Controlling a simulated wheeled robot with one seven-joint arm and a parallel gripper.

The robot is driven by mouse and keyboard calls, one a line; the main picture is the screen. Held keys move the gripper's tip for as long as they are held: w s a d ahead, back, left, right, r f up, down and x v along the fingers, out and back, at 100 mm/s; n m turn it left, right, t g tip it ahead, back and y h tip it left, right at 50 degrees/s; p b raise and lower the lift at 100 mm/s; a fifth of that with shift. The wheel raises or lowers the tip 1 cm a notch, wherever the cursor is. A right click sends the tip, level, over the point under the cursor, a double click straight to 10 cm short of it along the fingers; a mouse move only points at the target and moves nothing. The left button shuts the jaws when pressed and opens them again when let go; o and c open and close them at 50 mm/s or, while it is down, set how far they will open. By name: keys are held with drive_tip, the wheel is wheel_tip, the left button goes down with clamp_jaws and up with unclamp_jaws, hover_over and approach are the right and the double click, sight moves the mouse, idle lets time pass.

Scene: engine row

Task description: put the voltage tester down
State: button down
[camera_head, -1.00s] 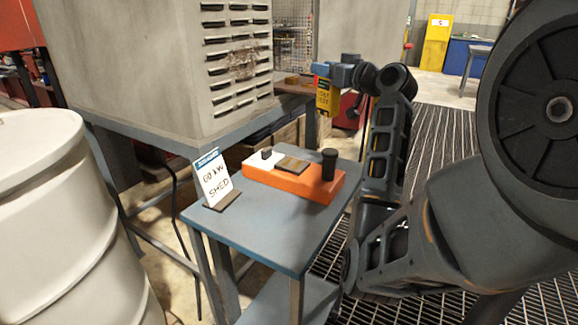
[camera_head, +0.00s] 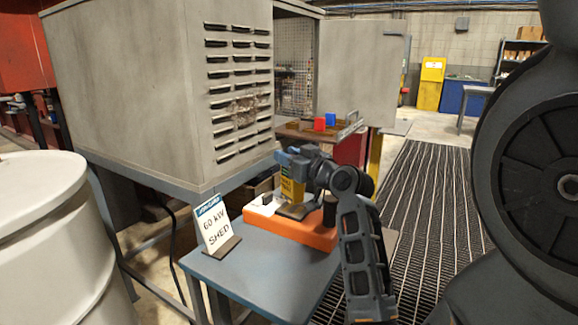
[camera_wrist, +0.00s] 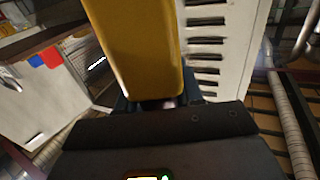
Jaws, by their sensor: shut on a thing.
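The voltage tester is the yellow block (camera_head: 292,189) in the head view. It also fills the top middle of the wrist view (camera_wrist: 138,45). My gripper (camera_head: 294,163) is shut on it, holding it upright by its upper part. Its lower end shows over the orange-and-white holder (camera_head: 318,234) on the small blue-grey table (camera_head: 250,280), near a dark pad (camera_head: 297,211). I cannot tell whether the tester touches the holder or hangs just above it. My wrist partly covers the holder's right end and its black knob (camera_head: 330,212).
A "60 kW SHED" card (camera_head: 213,228) stands at the table's left. A louvred grey cabinet (camera_head: 130,85) with its door open is behind. Red (camera_head: 319,124) and blue (camera_head: 331,119) blocks sit on a shelf. A white drum (camera_head: 45,245) is at left.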

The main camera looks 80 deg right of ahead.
wheel_tip(320, 180, down, 3)
drive_tip(key=shift+r, duration=0.15)
drive_tip(key=c, duration=0.6)
unclamp_jaws()
drive_tip(key=shift+s, duration=0.1)
drive_tip(key=b+v, duration=0.2)
drive_tip(key=v, duration=1)
